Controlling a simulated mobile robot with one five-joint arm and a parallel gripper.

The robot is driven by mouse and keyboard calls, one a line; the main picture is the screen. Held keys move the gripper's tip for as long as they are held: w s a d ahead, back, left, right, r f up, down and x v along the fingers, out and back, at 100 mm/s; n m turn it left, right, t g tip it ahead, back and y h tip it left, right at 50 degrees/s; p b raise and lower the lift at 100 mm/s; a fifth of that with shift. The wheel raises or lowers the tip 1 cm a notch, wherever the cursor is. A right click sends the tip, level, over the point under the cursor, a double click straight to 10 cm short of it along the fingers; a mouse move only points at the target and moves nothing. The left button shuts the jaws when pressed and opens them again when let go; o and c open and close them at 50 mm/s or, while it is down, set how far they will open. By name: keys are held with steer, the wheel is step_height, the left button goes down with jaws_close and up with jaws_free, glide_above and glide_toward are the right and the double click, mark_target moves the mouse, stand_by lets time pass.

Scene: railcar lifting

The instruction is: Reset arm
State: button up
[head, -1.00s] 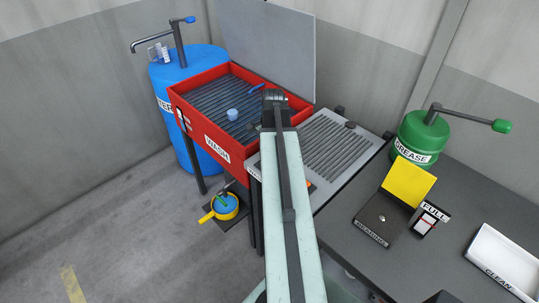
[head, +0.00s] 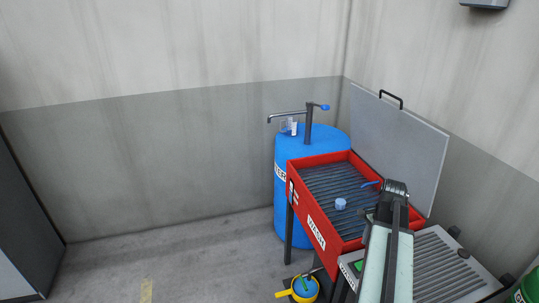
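My arm rises from the bottom edge at the right in the head view, a pale green link with dark parts along it. Its dark upper joint stands in front of the red WASH basin (head: 314,222) and covers part of the basin's right side. I cannot make out my gripper or its fingers, so I cannot tell whether it holds anything.
A small blue cup-like piece (head: 340,204) sits on the basin's slats. The raised grey lid (head: 398,140) stands behind. A blue drum (head: 281,205) with a tap stands left. A ribbed drain board (head: 445,268) lies right. The left floor is clear.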

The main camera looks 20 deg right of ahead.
steer(key=w+a+f+n+b, duration=0.15)
steer(key=w+a, duration=0.35)
steer(key=a, duration=0.5)
steer(key=w+a+n, duration=0.3)
steer(key=w+a, duration=0.3)
steer(key=a, duration=0.3)
steer(key=a+n, duration=1.4)
steer(key=a, duration=0.8)
steer(key=shift+s+f+h+b, duration=0.25)
steer(key=shift+f+h+b, duration=0.15)
